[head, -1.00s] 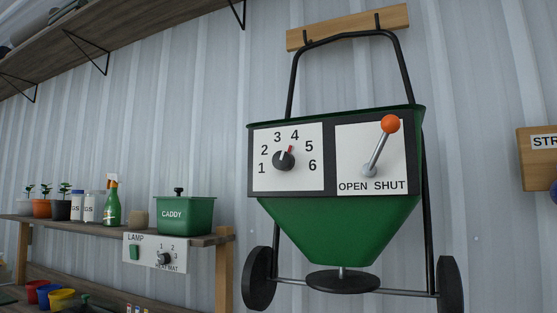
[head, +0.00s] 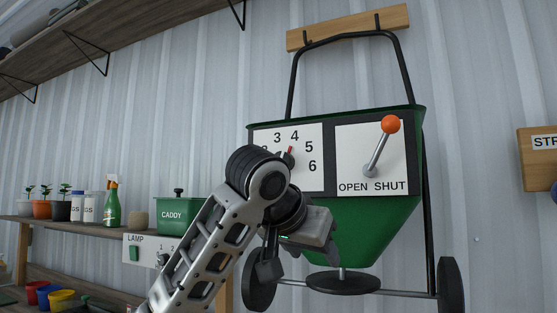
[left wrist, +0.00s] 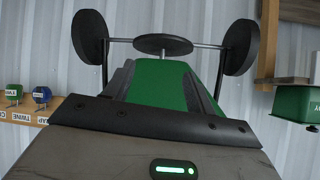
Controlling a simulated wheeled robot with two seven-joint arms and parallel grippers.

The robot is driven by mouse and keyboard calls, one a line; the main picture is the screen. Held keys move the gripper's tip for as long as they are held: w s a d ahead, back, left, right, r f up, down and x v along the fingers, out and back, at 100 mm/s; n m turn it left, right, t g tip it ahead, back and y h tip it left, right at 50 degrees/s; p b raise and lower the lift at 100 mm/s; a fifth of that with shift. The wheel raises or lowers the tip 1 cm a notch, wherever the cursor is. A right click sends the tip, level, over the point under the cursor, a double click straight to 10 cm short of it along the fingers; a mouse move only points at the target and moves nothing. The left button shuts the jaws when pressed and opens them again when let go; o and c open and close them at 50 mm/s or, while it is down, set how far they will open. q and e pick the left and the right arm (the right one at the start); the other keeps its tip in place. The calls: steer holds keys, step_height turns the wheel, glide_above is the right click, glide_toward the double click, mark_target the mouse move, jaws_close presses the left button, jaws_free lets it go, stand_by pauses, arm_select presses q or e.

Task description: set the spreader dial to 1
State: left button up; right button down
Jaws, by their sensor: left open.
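The green spreader (head: 365,225) hangs on the wall, with a white dial plate (head: 313,180) numbered around the dial. My arm also covers the 1 and most of the 2. My left gripper (head: 285,258) is in front of the hopper's lower left side, below the dial, open and apparently empty. In the left wrist view the green hopper (left wrist: 160,82) appears upside down beyond the gripper; the dial is not visible there. My right gripper is not in view.
Right of the dial is an OPEN/SHUT lever (head: 378,150) with an orange knob. A shelf (head: 35,219) with pots, bottles and a green caddy (head: 172,217) is at left; a lamp panel (head: 135,250) is below.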

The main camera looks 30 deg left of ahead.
mark_target(287, 157)
arm_select(q)
steer(key=s+a+r+n+t, duration=0.1)
steer(key=s+a+r, duration=0.1)
steer(key=s+r, duration=0.35)
steer(key=s+a+r+n+t, duration=0.1)
steer(key=s+a+r, duration=0.15)
steer(key=r, duration=0.65)
steer(key=s+a+r+n+t, duration=0.1)
steer(key=s+a+r, duration=0.1)
steer(key=s+r, duration=0.45)
steer(key=r+p+x, duration=0.1)
steer(key=p+x, duration=0.2)
steer(key=x, duration=1.4)
steer(key=shift+w+a+y+p, duration=0.2)
steer(key=shift+a+y+p, duration=0.2)
steer(key=shift+a, duration=0.05)
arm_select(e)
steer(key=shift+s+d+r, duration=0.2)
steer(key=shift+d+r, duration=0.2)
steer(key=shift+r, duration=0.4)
arm_select(q)
steer(key=shift+r, duration=0.15)
steer(key=c, duration=1)
